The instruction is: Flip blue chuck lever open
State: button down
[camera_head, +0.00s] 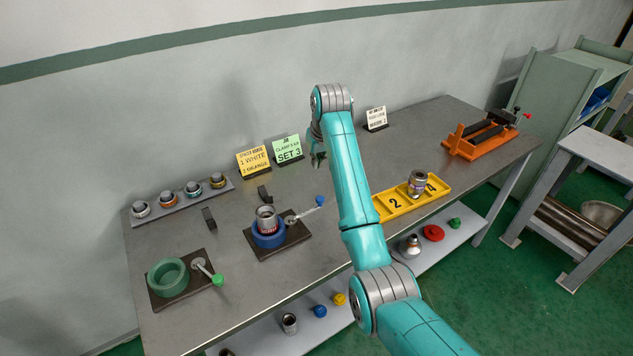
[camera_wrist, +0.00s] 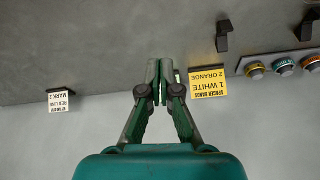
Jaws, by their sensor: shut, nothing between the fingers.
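The blue chuck (camera_head: 268,238) sits on a dark base plate near the middle of the bench in the head view. A grey metal pipe piece (camera_head: 266,217) with a red band stands upright in it. Its lever (camera_head: 304,213) runs from a round pivot at the chuck's right up and right to a blue knob (camera_head: 320,201). My gripper (camera_head: 318,160) is above the back of the bench, behind the knob and apart from it, partly hidden by my arm. In the wrist view my gripper (camera_wrist: 160,72) has its fingertips together and empty. The chuck and lever are not in that view.
A green chuck (camera_head: 168,278) with a green-knobbed lever stands at front left. A yellow tray (camera_head: 428,196) with a can is right of my arm. Sign cards, including a yellow one (camera_wrist: 208,82), stand along the back. An orange vise (camera_head: 480,140) is far right.

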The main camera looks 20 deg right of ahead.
jog(key=x, duration=1)
jog(key=shift+s+f, duration=0.15)
jog(key=shift+s, duration=0.05)
jog(key=shift+s+d+f, duration=0.15)
jog(key=shift+s, duration=1.65)
